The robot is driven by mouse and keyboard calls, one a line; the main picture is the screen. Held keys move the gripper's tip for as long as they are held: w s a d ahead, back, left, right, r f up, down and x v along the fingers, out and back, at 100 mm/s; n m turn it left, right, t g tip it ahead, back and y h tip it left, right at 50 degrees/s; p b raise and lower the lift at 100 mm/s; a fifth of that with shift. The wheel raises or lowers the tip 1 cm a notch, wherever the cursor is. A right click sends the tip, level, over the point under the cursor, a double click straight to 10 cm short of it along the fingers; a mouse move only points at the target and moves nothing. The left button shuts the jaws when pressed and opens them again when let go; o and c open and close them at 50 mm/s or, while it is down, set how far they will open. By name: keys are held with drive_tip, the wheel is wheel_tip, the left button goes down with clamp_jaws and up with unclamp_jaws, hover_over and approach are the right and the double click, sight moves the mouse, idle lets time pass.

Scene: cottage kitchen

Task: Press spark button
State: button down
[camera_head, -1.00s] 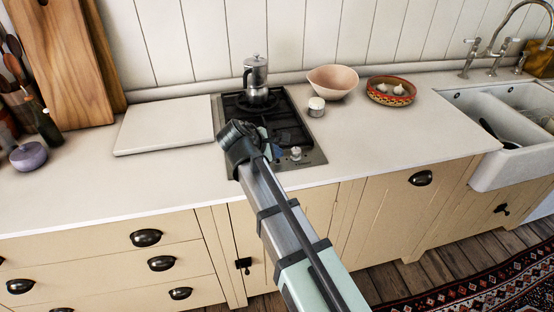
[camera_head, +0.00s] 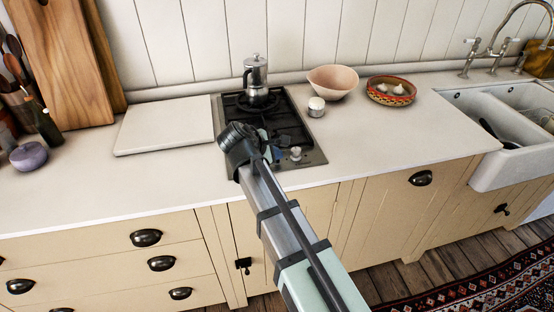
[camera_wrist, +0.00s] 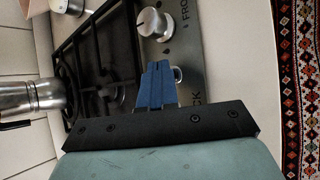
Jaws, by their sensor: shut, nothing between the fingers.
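The gas hob (camera_head: 318,157) is set in the counter, with a steel front strip carrying a silver knob (camera_head: 295,153). In the wrist view the knob (camera_wrist: 153,23) stands beyond my fingertips, with lettering on the strip. A small round silver button (camera_wrist: 178,74) shows right beside the tips of my blue fingers (camera_wrist: 157,68), partly hidden by them. I take it for the spark button; I cannot tell whether the fingers touch it. My gripper (camera_head: 272,153) is shut and empty, low over the front strip, left of the knob in the head view.
A moka pot (camera_head: 255,72) stands on the rear burner. A white board (camera_head: 165,125) lies left of the hob. A small white-lidded jar (camera_head: 316,107), a pink bowl (camera_head: 333,80) and a patterned bowl (camera_head: 391,101) stand to the right. Counter in front is clear.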

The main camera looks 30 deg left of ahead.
idle(0.6)
drive_tip(key=shift+r, duration=0.35)
wheel_tip(320, 180, up, 6)
idle(0.8)
idle(0.7)
